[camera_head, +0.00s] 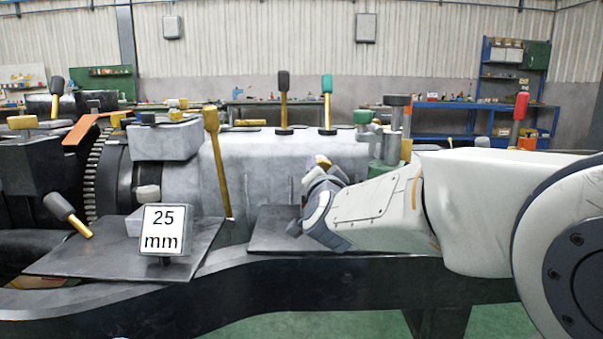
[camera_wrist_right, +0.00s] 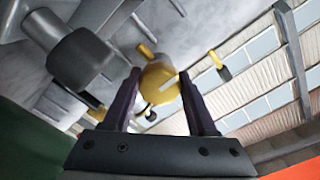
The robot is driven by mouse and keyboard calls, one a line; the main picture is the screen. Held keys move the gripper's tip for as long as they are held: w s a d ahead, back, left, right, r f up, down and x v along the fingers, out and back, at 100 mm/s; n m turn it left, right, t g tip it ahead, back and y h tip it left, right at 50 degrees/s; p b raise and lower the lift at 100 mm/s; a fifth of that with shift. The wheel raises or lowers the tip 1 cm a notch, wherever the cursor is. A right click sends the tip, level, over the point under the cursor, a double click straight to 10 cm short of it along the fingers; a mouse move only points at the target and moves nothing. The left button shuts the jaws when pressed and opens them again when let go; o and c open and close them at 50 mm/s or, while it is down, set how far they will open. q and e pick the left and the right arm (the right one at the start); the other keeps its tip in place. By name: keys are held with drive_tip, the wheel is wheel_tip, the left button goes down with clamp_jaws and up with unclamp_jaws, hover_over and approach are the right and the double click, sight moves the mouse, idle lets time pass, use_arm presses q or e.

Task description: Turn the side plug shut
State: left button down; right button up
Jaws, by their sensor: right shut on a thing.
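The side plug (camera_wrist_right: 160,83) is a yellow, faceted knob with a pale mark on its face, seen in the right wrist view. My right gripper (camera_wrist_right: 160,92) has its two dark fingers on either side of it and is shut on it. In the head view my right arm comes in from the right, and its hand (camera_head: 320,205) is against the front of the large grey machine body (camera_head: 265,165). The plug is mostly hidden there behind the hand. My left gripper is not in view.
Yellow-handled levers (camera_head: 216,150) and a green-knobbed lever (camera_head: 327,95) stand on and beside the machine. A "25 mm" sign (camera_head: 166,230) stands on the left plate (camera_head: 100,262). Workbenches line the back wall.

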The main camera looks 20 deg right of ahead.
drive_tip(key=o, duration=1.4)
drive_tip(key=shift+c, duration=0.2)
drive_tip(key=p+v, duration=0.5)
drive_tip(key=v, duration=0.5)
drive_tip(key=shift+s, duration=0.25)
